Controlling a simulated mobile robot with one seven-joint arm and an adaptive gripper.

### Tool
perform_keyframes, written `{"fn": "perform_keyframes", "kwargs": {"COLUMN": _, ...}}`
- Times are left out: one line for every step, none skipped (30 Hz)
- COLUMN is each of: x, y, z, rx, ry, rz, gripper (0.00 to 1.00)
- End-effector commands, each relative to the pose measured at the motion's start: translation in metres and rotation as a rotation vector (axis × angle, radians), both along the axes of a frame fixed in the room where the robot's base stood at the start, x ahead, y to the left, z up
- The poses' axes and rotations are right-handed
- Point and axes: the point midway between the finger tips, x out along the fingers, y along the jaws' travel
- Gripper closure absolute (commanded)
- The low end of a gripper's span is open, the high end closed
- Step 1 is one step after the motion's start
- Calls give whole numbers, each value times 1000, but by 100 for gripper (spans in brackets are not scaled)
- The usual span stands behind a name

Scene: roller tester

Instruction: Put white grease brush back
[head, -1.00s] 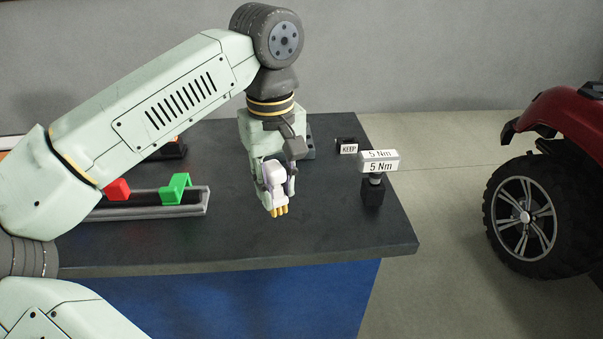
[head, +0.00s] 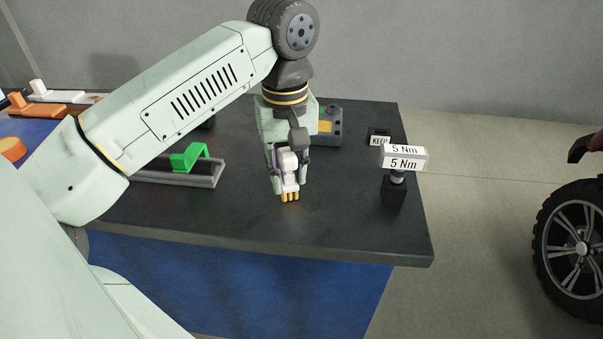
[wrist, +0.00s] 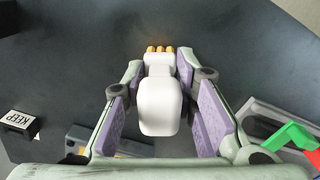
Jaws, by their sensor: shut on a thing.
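The white grease brush (head: 288,163) has a white body and several yellow-orange bristle tufts. My gripper (head: 289,176) is shut on it and holds it over the dark table, bristles towards the front edge. In the wrist view the brush (wrist: 160,108) lies between the purple finger pads of my gripper (wrist: 160,80). Whether the bristles touch the table I cannot tell. At the far left a white handled item (head: 60,94) and an orange one (head: 40,107) lie by a blue surface (head: 38,130), partly behind my arm.
A rail with a green clamp (head: 188,157) is left of my gripper. A grey box with a yellow panel (head: 326,122) stands behind it. A "5 Nm" block (head: 403,158) on a black stand and a "KEEP" block (head: 379,138) are at the right. The front table strip is clear.

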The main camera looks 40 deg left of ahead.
Motion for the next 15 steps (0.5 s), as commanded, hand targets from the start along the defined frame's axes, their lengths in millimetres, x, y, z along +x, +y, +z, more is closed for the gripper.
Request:
{"fn": "perform_keyframes", "kwargs": {"x": 0, "y": 0, "z": 0, "rx": 0, "ry": 0, "rz": 1, "gripper": 100}}
{"fn": "perform_keyframes", "kwargs": {"x": 0, "y": 0, "z": 0, "rx": 0, "ry": 0, "rz": 0, "gripper": 100}}
{"fn": "perform_keyframes", "kwargs": {"x": 0, "y": 0, "z": 0, "rx": 0, "ry": 0, "rz": 0, "gripper": 100}}
{"fn": "perform_keyframes", "kwargs": {"x": 0, "y": 0, "z": 0, "rx": 0, "ry": 0, "rz": 0, "gripper": 100}}
{"fn": "perform_keyframes", "kwargs": {"x": 0, "y": 0, "z": 0, "rx": 0, "ry": 0, "rz": 0, "gripper": 100}}
{"fn": "perform_keyframes", "kwargs": {"x": 0, "y": 0, "z": 0, "rx": 0, "ry": 0, "rz": 0, "gripper": 100}}
{"fn": "perform_keyframes", "kwargs": {"x": 0, "y": 0, "z": 0, "rx": 0, "ry": 0, "rz": 0, "gripper": 100}}
{"fn": "perform_keyframes", "kwargs": {"x": 0, "y": 0, "z": -1, "rx": 0, "ry": 0, "rz": 0, "gripper": 100}}
{"fn": "perform_keyframes", "kwargs": {"x": 0, "y": 0, "z": -2, "rx": 0, "ry": 0, "rz": 0, "gripper": 100}}
{"fn": "perform_keyframes", "kwargs": {"x": 0, "y": 0, "z": -4, "rx": -1, "ry": -1, "rz": 0, "gripper": 100}}
{"fn": "perform_keyframes", "kwargs": {"x": 0, "y": 0, "z": -5, "rx": -1, "ry": -1, "rz": 0, "gripper": 100}}
{"fn": "perform_keyframes", "kwargs": {"x": 0, "y": 0, "z": -4, "rx": 0, "ry": 0, "rz": 0, "gripper": 73}}
{"fn": "perform_keyframes", "kwargs": {"x": 0, "y": 0, "z": -3, "rx": 0, "ry": 0, "rz": 0, "gripper": 71}}
{"fn": "perform_keyframes", "kwargs": {"x": 0, "y": 0, "z": -3, "rx": 0, "ry": 0, "rz": 0, "gripper": 69}}
{"fn": "perform_keyframes", "kwargs": {"x": 0, "y": 0, "z": -3, "rx": 0, "ry": 0, "rz": 0, "gripper": 66}}
